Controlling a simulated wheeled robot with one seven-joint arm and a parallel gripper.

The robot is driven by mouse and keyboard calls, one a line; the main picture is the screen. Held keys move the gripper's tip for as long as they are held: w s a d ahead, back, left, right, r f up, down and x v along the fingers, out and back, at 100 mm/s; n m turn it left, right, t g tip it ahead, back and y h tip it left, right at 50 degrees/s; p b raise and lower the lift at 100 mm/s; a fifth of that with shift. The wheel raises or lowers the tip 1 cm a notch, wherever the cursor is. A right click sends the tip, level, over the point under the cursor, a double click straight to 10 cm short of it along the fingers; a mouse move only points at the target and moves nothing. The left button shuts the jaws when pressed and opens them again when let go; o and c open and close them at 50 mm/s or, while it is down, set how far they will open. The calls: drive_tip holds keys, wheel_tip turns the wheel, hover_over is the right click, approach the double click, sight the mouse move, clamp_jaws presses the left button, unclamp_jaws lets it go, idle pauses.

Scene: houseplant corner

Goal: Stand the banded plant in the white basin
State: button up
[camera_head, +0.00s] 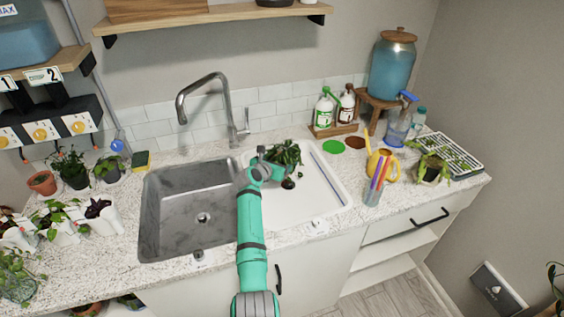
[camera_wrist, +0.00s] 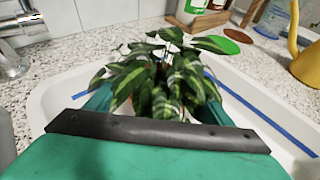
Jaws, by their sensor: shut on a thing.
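The banded plant (camera_head: 286,154) has dark green leaves with pale stripes and is over the white basin (camera_head: 323,190). In the wrist view the banded plant (camera_wrist: 165,80) fills the middle, between my gripper's green fingers, and its leaves hide most of the pot. My gripper (camera_head: 268,172) is shut on the plant. The white basin's rim (camera_wrist: 45,103) shows around it in the wrist view, with blue strips along its inner sides. I cannot tell whether the pot touches the basin floor. A small dark round thing (camera_head: 288,184) shows in the basin below the plant.
A steel sink (camera_head: 180,215) with a tall faucet (camera_head: 228,105) lies left of the basin. The basin's front right part is clear.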

drive_tip(key=shift+w+a+f, duration=0.1)
drive_tip(key=shift+w+f, duration=0.05)
drive_tip(key=shift+w, duration=0.15)
